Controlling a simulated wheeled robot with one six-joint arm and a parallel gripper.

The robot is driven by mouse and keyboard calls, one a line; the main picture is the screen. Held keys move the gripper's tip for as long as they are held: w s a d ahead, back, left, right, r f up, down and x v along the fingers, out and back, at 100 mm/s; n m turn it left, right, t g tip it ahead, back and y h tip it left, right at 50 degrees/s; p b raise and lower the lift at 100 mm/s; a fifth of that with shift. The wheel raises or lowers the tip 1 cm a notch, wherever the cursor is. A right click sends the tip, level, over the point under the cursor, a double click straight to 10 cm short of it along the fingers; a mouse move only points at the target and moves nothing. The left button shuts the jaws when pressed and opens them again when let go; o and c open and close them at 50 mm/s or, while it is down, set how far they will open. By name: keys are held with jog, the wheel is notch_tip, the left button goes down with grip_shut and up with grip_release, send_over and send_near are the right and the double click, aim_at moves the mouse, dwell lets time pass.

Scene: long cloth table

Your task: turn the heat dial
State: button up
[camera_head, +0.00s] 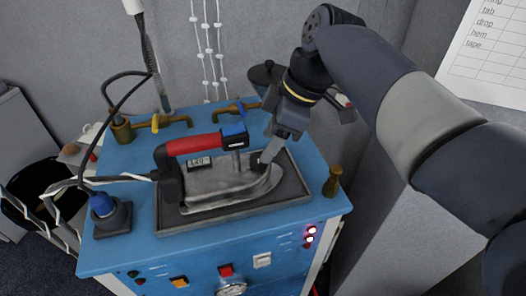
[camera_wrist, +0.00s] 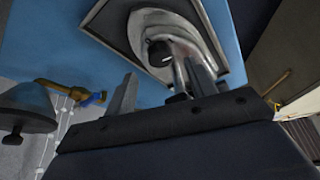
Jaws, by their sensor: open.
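A steam iron (camera_head: 215,182) with a red and black handle (camera_head: 194,144) and a small display lies on a dark rest tray (camera_head: 292,199). The heat dial (camera_wrist: 158,53), a dark round knob with a pale mark, sits on the iron's metal body near the tip in the wrist view. My gripper, also in the wrist view (camera_wrist: 160,72), is open, pointing down at the iron's front. Its fingers lie either side of the dial in the picture; I cannot tell whether they touch it.
The tray sits on a blue station (camera_head: 125,252) with buttons and a gauge (camera_head: 232,289) in front. A brass post (camera_head: 333,181) stands right of the tray. Brass valves (camera_head: 172,121) line the back. A cable (camera_head: 128,177) runs left from the handle.

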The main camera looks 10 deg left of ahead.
jog(key=shift+x, duration=2.15)
jog(key=shift+c, duration=0.3)
jog(key=c, duration=0.9)
